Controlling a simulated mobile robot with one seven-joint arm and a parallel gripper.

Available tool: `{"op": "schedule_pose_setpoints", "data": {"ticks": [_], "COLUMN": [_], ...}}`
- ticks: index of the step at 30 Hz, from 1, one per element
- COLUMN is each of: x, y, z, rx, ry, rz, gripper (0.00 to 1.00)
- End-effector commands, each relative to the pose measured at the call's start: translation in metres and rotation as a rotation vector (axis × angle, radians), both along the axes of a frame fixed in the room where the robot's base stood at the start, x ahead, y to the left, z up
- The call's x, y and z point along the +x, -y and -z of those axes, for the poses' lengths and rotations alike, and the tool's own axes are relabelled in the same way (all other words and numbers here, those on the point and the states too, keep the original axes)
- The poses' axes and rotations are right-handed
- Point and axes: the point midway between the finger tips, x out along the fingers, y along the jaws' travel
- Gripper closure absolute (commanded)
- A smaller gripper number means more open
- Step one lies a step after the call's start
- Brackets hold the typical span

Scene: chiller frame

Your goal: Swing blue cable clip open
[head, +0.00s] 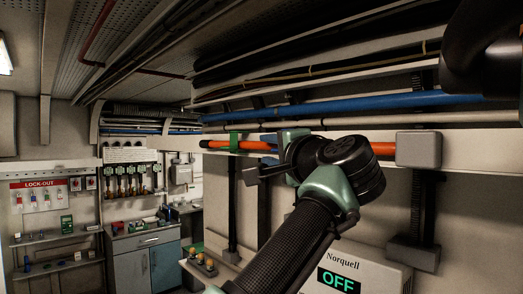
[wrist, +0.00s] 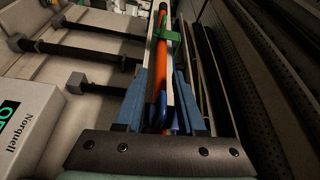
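An orange cable (head: 385,149) runs along the pale wall rail, and in the wrist view the orange cable (wrist: 163,58) runs between my gripper's fingers. A blue clip (wrist: 151,115) sits around the cable, close to my palm and between the fingers. The blue clip is hidden behind my gripper in the head view, and I cannot tell its latch state. My gripper (wrist: 164,72) has its blue-padded fingers apart, one on each side of the cable. In the head view my gripper (head: 272,158) is at the rail. A green clip (head: 234,142) is on the cable farther along, also in the wrist view (wrist: 168,36).
A thick blue pipe (head: 350,105) and dark cables run above the rail. A grey box (head: 418,149) stands on the rail to the right. A Norquell box (head: 350,265) reading OFF is below. A lock-out board (head: 40,195) and blue cabinet (head: 165,266) are at the far left.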

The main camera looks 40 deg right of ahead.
Motion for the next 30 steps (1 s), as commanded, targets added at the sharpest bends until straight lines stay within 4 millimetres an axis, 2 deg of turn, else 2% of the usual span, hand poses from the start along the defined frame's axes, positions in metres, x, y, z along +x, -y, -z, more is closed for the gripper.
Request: {"op": "schedule_pose_setpoints", "data": {"ticks": [7,13,30], "x": [-0.0006,-0.0003,0.0003], "y": [0.0005,0.0004,-0.0012], "z": [-0.0002,-0.0002,-0.0027], "rx": [0.0,0.0,-0.003], "ry": [0.0,0.0,0.005], "rz": [0.001,0.001,-0.002], "gripper": [0.63,0.99,1.0]}}
